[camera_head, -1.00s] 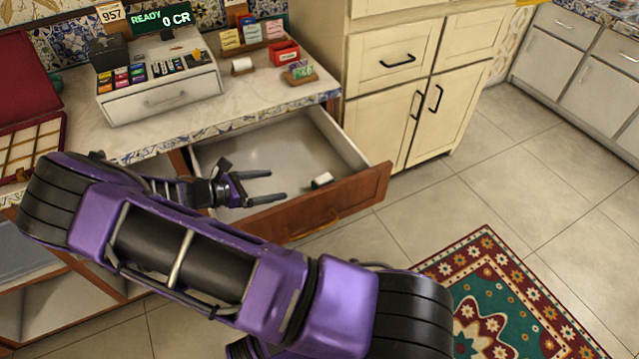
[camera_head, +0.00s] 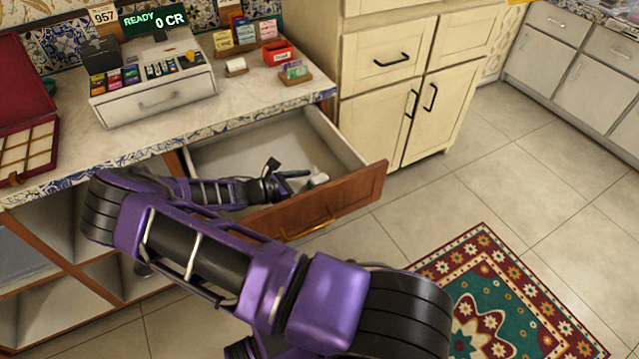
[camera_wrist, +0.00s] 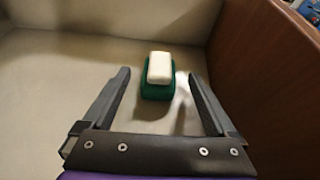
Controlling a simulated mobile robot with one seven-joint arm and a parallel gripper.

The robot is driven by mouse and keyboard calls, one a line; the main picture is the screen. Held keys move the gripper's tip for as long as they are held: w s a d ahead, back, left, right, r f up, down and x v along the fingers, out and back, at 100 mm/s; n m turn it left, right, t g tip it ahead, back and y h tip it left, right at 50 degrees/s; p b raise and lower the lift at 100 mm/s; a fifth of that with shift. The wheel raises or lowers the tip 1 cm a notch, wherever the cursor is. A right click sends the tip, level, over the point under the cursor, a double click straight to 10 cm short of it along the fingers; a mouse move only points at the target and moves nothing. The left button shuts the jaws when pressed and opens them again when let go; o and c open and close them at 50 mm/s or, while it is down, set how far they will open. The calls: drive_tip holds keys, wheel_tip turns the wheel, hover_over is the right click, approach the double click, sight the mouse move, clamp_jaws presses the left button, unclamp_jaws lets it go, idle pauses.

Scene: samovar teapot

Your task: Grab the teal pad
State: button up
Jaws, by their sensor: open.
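The teal pad (camera_wrist: 157,91) lies on the drawer floor in the wrist view, with a white block-like part (camera_wrist: 160,67) on its top. In the head view the white and teal thing (camera_head: 316,180) sits near the drawer's front, partly hidden by my gripper. My gripper (camera_wrist: 160,80) is open, one finger on each side of the pad in the wrist picture, with gaps on both sides. In the head view my gripper (camera_head: 292,180) is inside the drawer beside the pad. I cannot tell its exact height above the drawer floor.
The open drawer (camera_head: 345,193) has a wooden front close by the pad. Its floor is otherwise bare. The counter (camera_head: 165,128) above holds a cash register (camera_head: 155,95), a red box (camera_head: 279,53) and card holders. A patterned rug (camera_head: 500,290) lies on the floor.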

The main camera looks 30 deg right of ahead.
sight(322, 181)
drive_tip(key=x, duration=0.4)
drive_tip(key=shift+w+d+f, duration=0.1)
drive_tip(key=shift+d+f, duration=0.1)
drive_tip(key=shift+d, duration=0.05)
drive_tip(key=c, duration=1.4)
drive_tip(key=shift+r, duration=0.1)
drive_tip(key=shift+c, duration=0.2)
